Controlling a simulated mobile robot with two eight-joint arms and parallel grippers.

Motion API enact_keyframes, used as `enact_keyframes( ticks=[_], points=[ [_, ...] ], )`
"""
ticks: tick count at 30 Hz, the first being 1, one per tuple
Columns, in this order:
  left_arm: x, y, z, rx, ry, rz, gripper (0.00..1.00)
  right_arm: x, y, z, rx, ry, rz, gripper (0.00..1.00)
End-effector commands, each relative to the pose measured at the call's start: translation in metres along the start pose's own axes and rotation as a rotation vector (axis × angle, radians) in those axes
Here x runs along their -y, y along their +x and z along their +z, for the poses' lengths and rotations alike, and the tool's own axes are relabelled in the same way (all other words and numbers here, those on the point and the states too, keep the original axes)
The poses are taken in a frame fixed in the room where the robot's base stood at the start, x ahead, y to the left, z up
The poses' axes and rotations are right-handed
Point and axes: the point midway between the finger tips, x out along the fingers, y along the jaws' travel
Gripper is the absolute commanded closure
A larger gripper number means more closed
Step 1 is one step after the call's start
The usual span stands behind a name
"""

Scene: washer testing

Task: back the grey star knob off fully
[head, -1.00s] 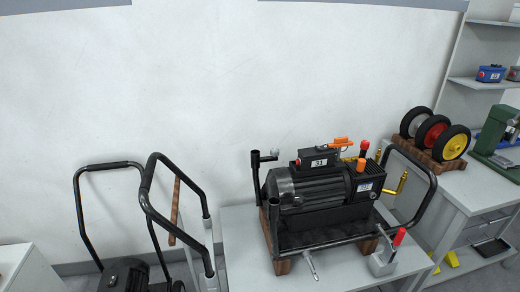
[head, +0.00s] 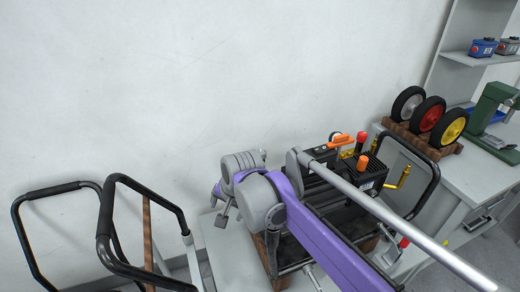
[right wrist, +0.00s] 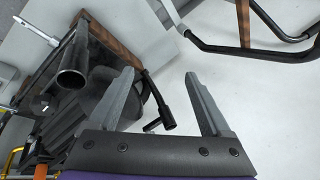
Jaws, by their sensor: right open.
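My right gripper (head: 218,208) reaches in from the right over the machine's near-left end in the head view. In the right wrist view the right gripper (right wrist: 160,74) is open, its two grey fingers apart. Between and just beyond them is a black tube end (right wrist: 168,124) of the machine's frame. A small grey piece (right wrist: 152,125) beside that tube looks like the star knob, partly hidden by the left finger; its star shape cannot be made out. Nothing is clearly held. In the head view my arm hides most of the machine's left end. My left gripper is out of view.
The black motor unit (head: 372,174) stands on the grey bench (head: 218,240) under my arm. Black tubular handles (head: 105,215) stand at left. Three wheels (head: 428,114) on a wooden rack and a green press (head: 492,115) are at right. The wall behind is bare.

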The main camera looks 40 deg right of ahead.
Motion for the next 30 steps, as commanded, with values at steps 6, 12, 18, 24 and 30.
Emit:
enact_keyframes(
  ticks=[6, 12, 18, 24, 30],
  points=[
    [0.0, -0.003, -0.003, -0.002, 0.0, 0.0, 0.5, 0.044, 0.005, -0.129, 0.008, 0.668, 0.021, 0.18],
    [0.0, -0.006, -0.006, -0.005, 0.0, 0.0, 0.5, 0.044, 0.024, -0.238, 0.015, 1.276, 0.033, 0.18],
    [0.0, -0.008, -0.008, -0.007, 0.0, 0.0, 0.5, 0.018, 0.044, -0.313, 0.022, 1.764, 0.039, 0.18],
    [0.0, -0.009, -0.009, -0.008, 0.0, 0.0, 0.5, -0.001, 0.056, -0.343, 0.028, 2.004, 0.042, 0.18],
    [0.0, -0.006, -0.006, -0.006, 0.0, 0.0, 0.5, -0.005, 0.074, -0.345, 0.03, 2.044, 0.044, 0.18]
  ],
)
